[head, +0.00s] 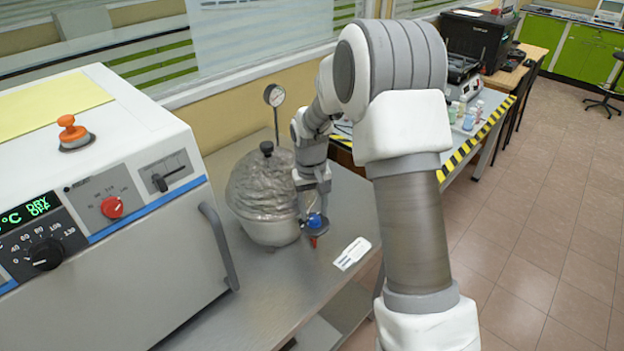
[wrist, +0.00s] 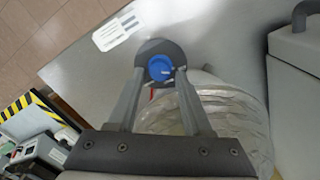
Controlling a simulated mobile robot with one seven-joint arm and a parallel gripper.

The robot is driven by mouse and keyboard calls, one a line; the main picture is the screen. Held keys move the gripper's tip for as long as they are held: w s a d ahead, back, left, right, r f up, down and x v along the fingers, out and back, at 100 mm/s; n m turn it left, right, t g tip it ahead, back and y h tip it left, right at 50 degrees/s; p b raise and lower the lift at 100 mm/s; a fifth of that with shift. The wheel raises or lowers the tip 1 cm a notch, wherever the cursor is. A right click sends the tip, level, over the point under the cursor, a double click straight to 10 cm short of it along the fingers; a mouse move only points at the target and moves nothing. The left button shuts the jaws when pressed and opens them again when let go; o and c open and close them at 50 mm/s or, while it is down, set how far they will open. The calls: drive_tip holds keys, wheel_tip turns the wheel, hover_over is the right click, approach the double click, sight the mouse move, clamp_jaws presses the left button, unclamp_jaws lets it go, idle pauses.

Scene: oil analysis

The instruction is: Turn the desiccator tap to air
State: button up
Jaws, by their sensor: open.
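The desiccator (head: 262,200) is a rounded vessel with a silvery, crinkled-looking dome and a dark top knob. It stands on the metal bench, and part of its pale ribbed body shows in the wrist view (wrist: 225,105). Its tap has a blue knob (wrist: 160,68) with a small white mark, on a dark round piece; the blue also shows in the head view (head: 315,221). My gripper (wrist: 161,75) is open above the tap, one finger on either side of the blue knob. I cannot tell whether the fingers touch it. A red part shows just below the tap.
A white oven (head: 115,215) with a handle stands close on the left. A dial gauge (head: 274,95) rises behind the desiccator. A white label card (head: 351,253) lies on the bench (head: 262,310). Another table with small bottles (head: 468,120) and striped edging is at the right.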

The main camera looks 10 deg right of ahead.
sight(311, 219)
wheel_tip(311, 219, up, 16)
drive_tip(key=shift+a+f, duration=0.25)
drive_tip(key=shift+a, duration=0.15)
drive_tip(key=s+r+t, duration=0.3)
drive_tip(key=s+r, duration=0.6)
drive_tip(key=s, duration=0.4)
drive_tip(key=s+f+t, duration=0.1)
drive_tip(key=s+t, duration=0.1)
drive_tip(key=s, duration=1.3)
drive_tip(key=shift+d+f+t+y, duration=0.3)
drive_tip(key=shift+d+f, duration=0.05)
drive_tip(key=shift+d, duration=0.05)
